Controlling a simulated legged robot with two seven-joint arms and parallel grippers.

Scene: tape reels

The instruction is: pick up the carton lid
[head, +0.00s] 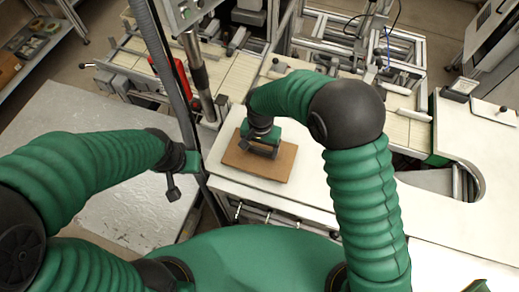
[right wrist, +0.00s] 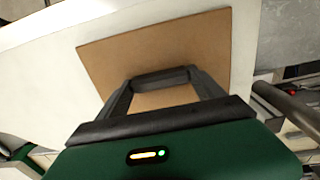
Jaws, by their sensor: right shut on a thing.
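The carton lid (head: 280,165) is a flat brown rectangular board over the white worktop, near its left end. It also shows in the right wrist view (right wrist: 215,45), filling the space beyond the fingers. My right gripper (head: 262,150) is over the lid and shut on it; the exact contact is hard to see. In the right wrist view the dark fingers (right wrist: 162,78) meet in front of the lid. I cannot tell if the lid is clear of the worktop. My left gripper (head: 174,187) hangs left of the worktop, away from the lid; its jaw opening is unclear.
The white worktop (head: 320,205) is bare around the lid and curves round a cutout at the right. A conveyor with metal frames (head: 325,90) runs behind it. A grey flat surface (head: 90,115) lies at the left.

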